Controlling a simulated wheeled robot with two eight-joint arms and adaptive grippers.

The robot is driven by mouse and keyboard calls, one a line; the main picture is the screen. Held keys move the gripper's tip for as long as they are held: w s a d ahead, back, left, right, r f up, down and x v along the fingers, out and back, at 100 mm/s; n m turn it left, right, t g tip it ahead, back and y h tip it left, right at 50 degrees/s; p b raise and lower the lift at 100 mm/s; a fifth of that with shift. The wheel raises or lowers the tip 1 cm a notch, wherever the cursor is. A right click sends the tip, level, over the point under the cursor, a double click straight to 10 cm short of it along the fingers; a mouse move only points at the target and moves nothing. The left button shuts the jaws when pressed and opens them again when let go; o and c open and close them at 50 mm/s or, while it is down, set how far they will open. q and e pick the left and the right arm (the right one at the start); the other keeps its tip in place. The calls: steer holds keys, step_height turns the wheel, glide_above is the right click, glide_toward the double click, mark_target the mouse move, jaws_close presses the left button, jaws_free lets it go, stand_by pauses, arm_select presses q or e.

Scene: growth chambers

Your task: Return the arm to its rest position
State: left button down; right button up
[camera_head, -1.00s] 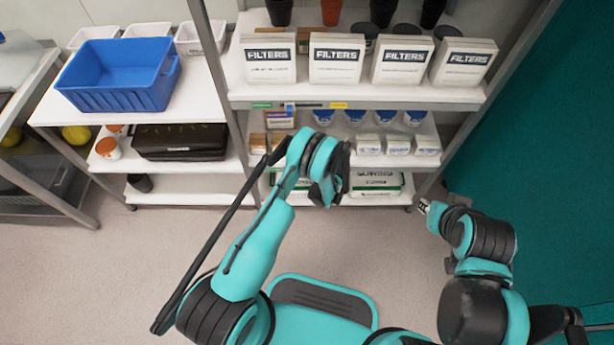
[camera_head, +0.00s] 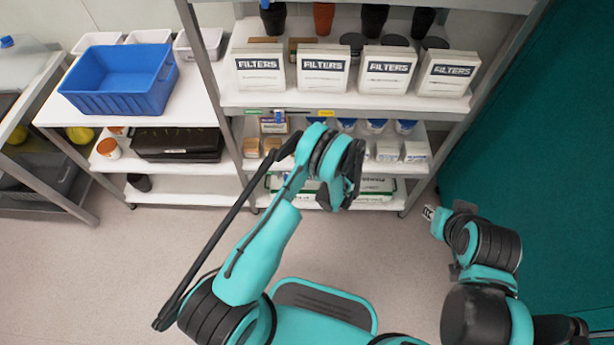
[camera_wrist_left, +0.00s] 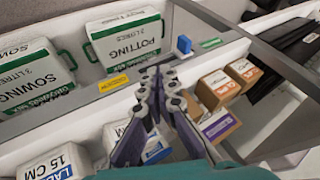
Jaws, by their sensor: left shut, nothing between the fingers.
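My left arm reaches in from the left in the head view, and its dark gripper (camera_head: 347,185) is in front of the middle shelving unit's lower shelves. The wrist partly hides it there. In the left wrist view the left gripper (camera_wrist_left: 158,76) is shut and empty, its fingertips together. It appears over the shelf front, between white boxes and small cardboard boxes; I cannot tell how far away they are. My right arm (camera_head: 485,246) is folded at the right, in front of the teal wall. I cannot make out its gripper.
The shelving unit (camera_head: 345,105) holds filter boxes (camera_head: 323,75), pots and smaller boxes. A blue bin (camera_head: 118,95) stands on the white table at left, above a black case (camera_head: 178,145). Grey metal posts (camera_head: 207,85) stand close by. The floor (camera_head: 110,265) at left is clear.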

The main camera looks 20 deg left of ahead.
arm_select(q)
steer(key=shift+s+d+r, duration=0.15)
steer(key=shift+d+r, duration=0.15)
steer(key=shift+r, duration=0.15)
stand_by(0.3)
step_height(320, 180, up, 29)
steer(key=s+m+t+h, duration=0.1)
steer(key=s+m+h, duration=0.1)
steer(key=h, duration=0.1)
steer(key=s+r+m+t+h, duration=0.1)
steer(key=s+r+h, duration=0.1)
steer(key=s+r, duration=0.4)
steer(key=s+r+m+t+h, duration=0.1)
steer(key=s+r, duration=0.4)
steer(key=s, duration=1)
steer(key=shift+s+a+r+t+h, duration=0.3)
steer(key=shift+s+r+t+h, duration=0.1)
steer(key=shift+t, duration=0.3)
